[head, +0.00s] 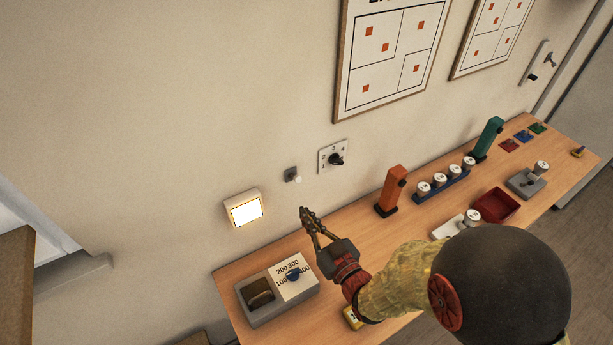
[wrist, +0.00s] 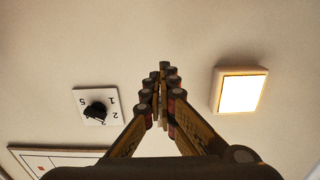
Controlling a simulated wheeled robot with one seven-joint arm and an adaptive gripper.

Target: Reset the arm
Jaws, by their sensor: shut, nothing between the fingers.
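My gripper (head: 305,212) is shut and empty. In the head view it is raised above the wooden table, in front of the wall, with the forearm reaching in from the lower right. In the wrist view my gripper (wrist: 162,100) points at the wall, its fingers together. It appears apart from the wall and from everything on the table. A lit square lamp (head: 245,210) is on the wall to its left; it also shows in the wrist view (wrist: 240,92). A rotary dial on a white plate (head: 333,157) is on the wall to its upper right; it also shows in the wrist view (wrist: 97,108).
A grey box with a numbered dial (head: 290,301) stands on the table (head: 350,231) below my gripper. An orange post (head: 391,188), a teal post (head: 487,138), a red tray (head: 498,204) and white-topped cylinders (head: 453,173) stand to the right. A small grey fixture (head: 290,174) juts from the wall.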

